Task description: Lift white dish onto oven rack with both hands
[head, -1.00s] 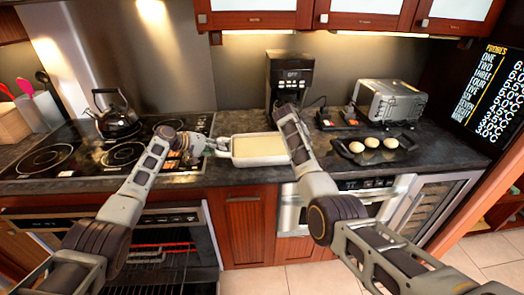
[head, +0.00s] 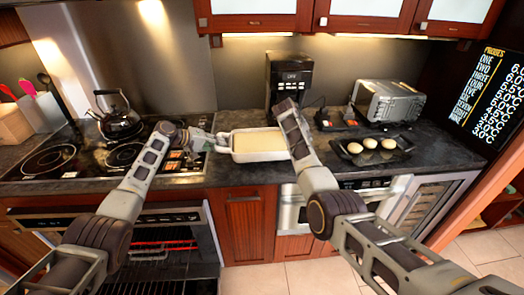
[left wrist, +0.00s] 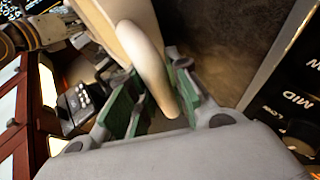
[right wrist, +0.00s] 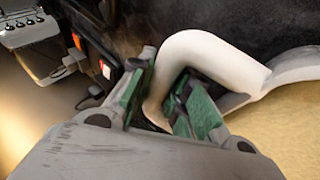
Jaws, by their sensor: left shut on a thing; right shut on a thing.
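The white dish (head: 258,157) with pale yellow contents sits at the counter's front part in the head view; whether it touches the counter I cannot tell. My left gripper (head: 216,143) is at its left end. In the left wrist view the left gripper (left wrist: 150,105) is shut on the dish's white handle (left wrist: 148,62). In the right wrist view my right gripper (right wrist: 165,100) is shut on the other handle (right wrist: 205,58). In the head view my right forearm hides that end. The oven (head: 165,255) is open below the cooktop at lower left, with a rack (head: 160,250) and a red glow inside.
A kettle (head: 118,115) stands on the cooktop at left. A coffee maker (head: 290,78) is behind the dish.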

